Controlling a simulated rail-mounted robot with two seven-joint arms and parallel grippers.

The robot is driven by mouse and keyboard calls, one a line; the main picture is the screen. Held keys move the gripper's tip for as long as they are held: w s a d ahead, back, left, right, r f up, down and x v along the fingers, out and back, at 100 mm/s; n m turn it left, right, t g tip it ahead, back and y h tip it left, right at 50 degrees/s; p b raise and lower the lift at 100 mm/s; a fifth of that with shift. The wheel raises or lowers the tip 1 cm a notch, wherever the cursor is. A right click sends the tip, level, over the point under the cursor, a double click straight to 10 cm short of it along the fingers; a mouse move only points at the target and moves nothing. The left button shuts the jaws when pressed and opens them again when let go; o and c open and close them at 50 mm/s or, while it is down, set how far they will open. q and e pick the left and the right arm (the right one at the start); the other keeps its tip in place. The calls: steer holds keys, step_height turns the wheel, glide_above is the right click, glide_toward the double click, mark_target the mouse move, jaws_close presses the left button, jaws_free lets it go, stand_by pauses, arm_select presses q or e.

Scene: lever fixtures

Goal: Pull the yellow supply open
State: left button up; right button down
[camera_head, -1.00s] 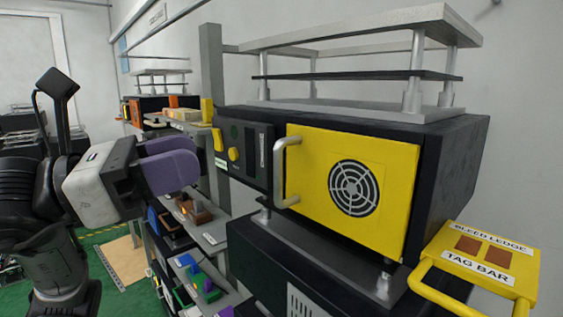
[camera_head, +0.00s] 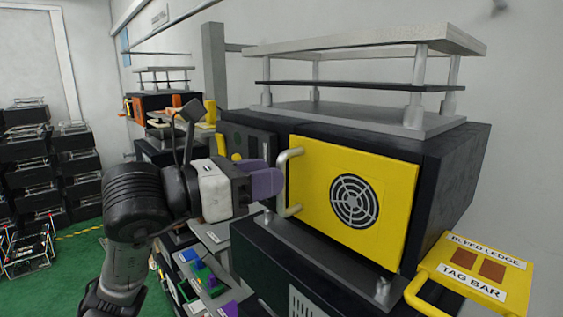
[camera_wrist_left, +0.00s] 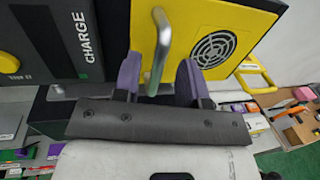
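The yellow supply (camera_head: 325,170) is a yellow front panel with a round fan grille, set in a black housing; it looks closed. Its silver vertical handle (camera_head: 283,182) is on the panel's left side. My left gripper (camera_head: 266,184), with purple fingers, is at the handle. In the left wrist view the handle (camera_wrist_left: 161,50) stands between the two spread fingers (camera_wrist_left: 158,80), with gaps on both sides, so the gripper is open and not clamped on it. The supply's panel (camera_wrist_left: 207,22) lies just beyond. My right gripper is not in view.
A yellow bar labelled BLEED LEDGE and TAG BAR (camera_head: 470,272) juts out at lower right. A black panel with CHARGE lettering (camera_wrist_left: 52,40) is left of the supply. A grey rack (camera_head: 365,40) sits on top. Shelves with small coloured parts (camera_head: 205,280) stand below left.

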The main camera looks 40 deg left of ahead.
mark_target(281, 207)
arm_select(q)
steer(key=shift+p+x, duration=0.4)
steer(key=shift+x, duration=1.3)
steer(key=shift+c, duration=0.4)
jaws_close()
